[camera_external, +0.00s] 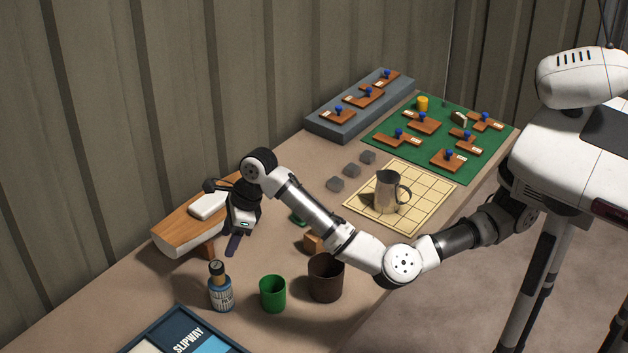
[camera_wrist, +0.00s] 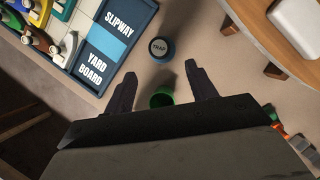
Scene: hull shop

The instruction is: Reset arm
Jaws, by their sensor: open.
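My gripper (camera_external: 234,243) hangs over the workbench at the left, close to the wooden hull model, with its fingers pointing down. In the wrist view its two dark fingers (camera_wrist: 160,82) stand wide apart with nothing held between them. A green cup (camera_external: 272,294) stands on the bench; in the wrist view the green cup (camera_wrist: 162,96) shows low between the fingers, partly hidden. A blue bottle with a dark cap (camera_external: 221,291) stands beside the cup; its cap, lettered "TRAP", shows in the wrist view (camera_wrist: 159,47), beyond the fingertips.
A wood-topped white hull (camera_external: 190,228) carries a white block (camera_external: 207,205). A brown cup (camera_external: 325,280) stands under my arm. A metal pitcher (camera_external: 387,193) stands on a grid mat (camera_external: 432,190). A green mat (camera_external: 400,155) and grey tray (camera_external: 330,126) hold wooden pieces. The slipway board (camera_external: 160,331) lies nearest.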

